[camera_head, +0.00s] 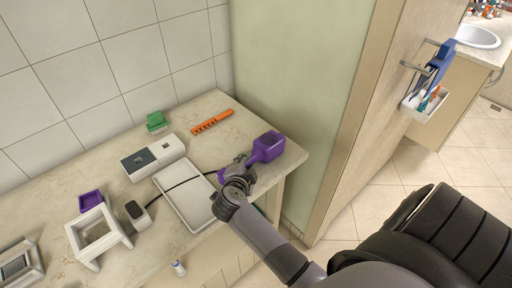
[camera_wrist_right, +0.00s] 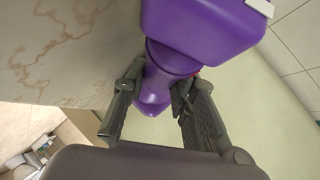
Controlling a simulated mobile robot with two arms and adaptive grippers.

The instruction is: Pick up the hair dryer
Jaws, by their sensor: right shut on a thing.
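The purple hair dryer (camera_head: 267,146) is at the right end of the counter in the head view, its wide part toward the back right. My right gripper (camera_head: 238,174) is at its left, narrower end, and the wrist hides part of it. In the right wrist view the hair dryer (camera_wrist_right: 205,28) fills the top, and my right gripper (camera_wrist_right: 155,100) has one finger on each side of its narrow purple part. The gripper is shut on it. I cannot tell if the hair dryer is lifted off the counter. My left gripper is not in view.
On the counter (camera_head: 225,108) lie an orange comb (camera_head: 212,122), a green item (camera_head: 156,122), a white box (camera_head: 153,157), a white tray (camera_head: 186,203), a white frame (camera_head: 72,237) and a small purple container (camera_head: 91,200). A green wall (camera_head: 290,80) stands close behind the hair dryer.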

